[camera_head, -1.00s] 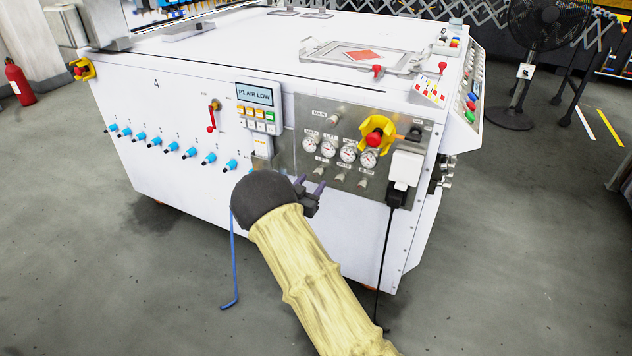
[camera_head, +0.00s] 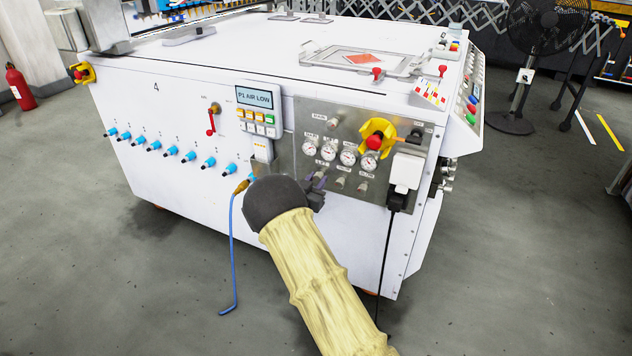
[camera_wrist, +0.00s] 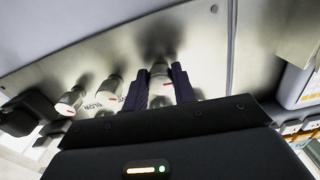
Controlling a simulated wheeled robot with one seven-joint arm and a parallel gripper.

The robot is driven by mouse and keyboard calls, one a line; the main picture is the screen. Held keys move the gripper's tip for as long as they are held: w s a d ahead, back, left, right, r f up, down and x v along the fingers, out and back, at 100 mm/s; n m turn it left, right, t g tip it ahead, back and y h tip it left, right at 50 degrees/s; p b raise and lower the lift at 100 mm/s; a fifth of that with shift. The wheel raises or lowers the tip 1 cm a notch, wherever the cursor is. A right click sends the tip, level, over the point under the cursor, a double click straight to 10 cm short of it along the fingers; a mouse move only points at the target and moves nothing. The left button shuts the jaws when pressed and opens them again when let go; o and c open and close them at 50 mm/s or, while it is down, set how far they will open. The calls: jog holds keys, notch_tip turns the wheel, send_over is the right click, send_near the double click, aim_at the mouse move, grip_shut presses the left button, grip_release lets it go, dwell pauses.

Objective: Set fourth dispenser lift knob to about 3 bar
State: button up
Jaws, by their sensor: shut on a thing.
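The grey control panel (camera_head: 300,115) on the white machine carries a row of pressure gauges (camera_head: 348,158) with small knobs below; their needles are too small to read. My gripper (camera_head: 318,183) is at the lower left of this panel. In the wrist view its two dark fingers (camera_wrist: 161,88) stand on either side of a pale knob (camera_wrist: 160,72) with a red mark and are shut on it. Two more knobs (camera_wrist: 70,101) (camera_wrist: 109,89) sit to the left, near a label reading BLOW. The held knob's own label is hidden.
A yellow-collared red emergency stop (camera_head: 374,141) and a white plug box (camera_head: 406,170) with a black cable are at the panel's right. The display (camera_head: 254,96) reads P1 AIR LOW. A blue hose (camera_head: 232,255) hangs left of my arm. Floor in front is clear.

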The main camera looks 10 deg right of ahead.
jog(key=m+b, duration=0.1)
jog(key=m, duration=0.4)
jog(key=shift+a, duration=0.1)
jog(key=o, duration=1)
jog(key=p+v, duration=0.4)
jog(key=v, duration=1.3)
jog(key=shift+s+a, duration=0.1)
jog(key=shift+s, duration=0.05)
jog(key=shift+r, duration=0.1)
